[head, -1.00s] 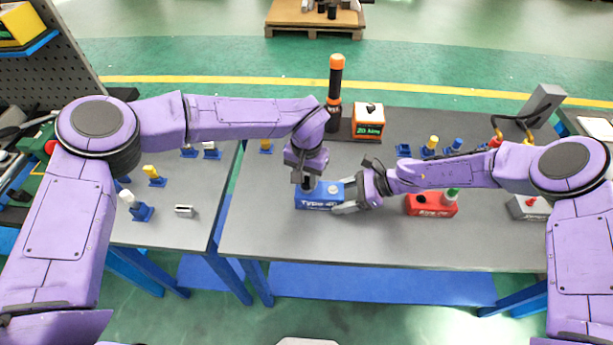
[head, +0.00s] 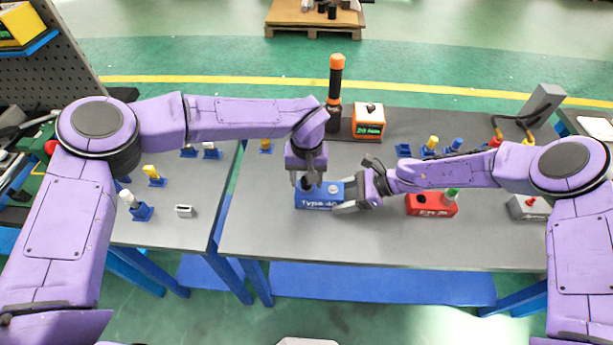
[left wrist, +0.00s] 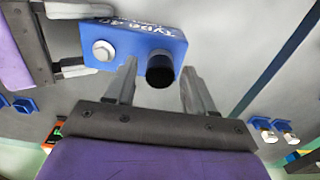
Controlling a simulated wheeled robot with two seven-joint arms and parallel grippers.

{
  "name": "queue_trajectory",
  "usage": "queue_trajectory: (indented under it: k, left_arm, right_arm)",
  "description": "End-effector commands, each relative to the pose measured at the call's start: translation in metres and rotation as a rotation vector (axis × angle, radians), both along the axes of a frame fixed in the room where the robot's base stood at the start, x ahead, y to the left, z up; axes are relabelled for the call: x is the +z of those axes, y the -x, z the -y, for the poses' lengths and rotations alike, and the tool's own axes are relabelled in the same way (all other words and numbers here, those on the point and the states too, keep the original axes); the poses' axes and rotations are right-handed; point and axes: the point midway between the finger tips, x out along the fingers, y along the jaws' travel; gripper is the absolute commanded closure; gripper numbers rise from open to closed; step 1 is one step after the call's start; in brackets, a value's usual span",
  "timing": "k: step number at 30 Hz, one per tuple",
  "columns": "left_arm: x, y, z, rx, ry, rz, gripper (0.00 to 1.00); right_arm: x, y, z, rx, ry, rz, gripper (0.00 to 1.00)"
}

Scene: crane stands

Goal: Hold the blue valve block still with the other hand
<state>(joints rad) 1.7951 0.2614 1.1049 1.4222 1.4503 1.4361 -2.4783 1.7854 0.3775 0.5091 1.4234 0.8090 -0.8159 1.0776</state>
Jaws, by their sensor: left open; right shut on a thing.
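The blue valve block (head: 318,203), lettered "Type 40" on its front, sits on the grey table. In the left wrist view the block (left wrist: 135,42) shows a black cylinder (left wrist: 160,72) and a silver knob (left wrist: 103,50). My right gripper (head: 345,196) is shut on the block's right end; its fingers also show at the left of the left wrist view (left wrist: 85,40). My left gripper (head: 307,181) is open and empty above the block's left part. In the left wrist view its fingers (left wrist: 158,88) stand on either side of the black cylinder, apparently not gripping it.
A red block (head: 430,205) with a green top stands right of my right gripper, and a grey block (head: 530,208) farther right. A dark bottle with an orange cap (head: 334,95) and an orange display box (head: 368,122) stand behind. The table front is clear.

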Motion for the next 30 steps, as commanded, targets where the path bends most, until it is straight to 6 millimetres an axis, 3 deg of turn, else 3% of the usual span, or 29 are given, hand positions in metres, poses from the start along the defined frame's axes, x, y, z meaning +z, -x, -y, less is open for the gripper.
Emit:
queue_trajectory:
  k: [5, 9, 15, 21, 26, 30]
  left_arm:
    - [0.0, 0.0, -0.0001, 0.158, 0.0, 0.0, 0.46]
    - [-0.0001, 0.0002, 0.0, 0.409, 0.0, -0.001, 0.46]
    - [0.0001, 0.0001, 0.0001, 0.608, 0.0, -0.001, 0.46]
    - [0.0002, -0.0001, 0.0, 0.944, 0.0, -0.001, 0.46]
    - [0.0002, -0.0001, 0.0, 1.087, 0.0, 0.0, 0.46]
    - [0.0002, -0.0002, -0.0001, 1.341, 0.0, -0.001, 0.46]
  right_arm:
    - [0.0007, -0.0004, -0.0002, 0.0, -0.001, 0.001, 0.73]
    - [0.0007, -0.0004, -0.0002, 0.0, -0.001, 0.001, 0.73]
    - [0.0007, -0.0004, -0.0002, 0.0, -0.001, 0.001, 0.73]
    - [0.0007, -0.0004, -0.0002, 0.0, -0.001, 0.001, 0.73]
    - [0.0007, -0.0004, -0.0002, 0.0, -0.001, 0.001, 0.73]
    - [0.0007, -0.0004, -0.0002, 0.0, -0.001, 0.001, 0.73]
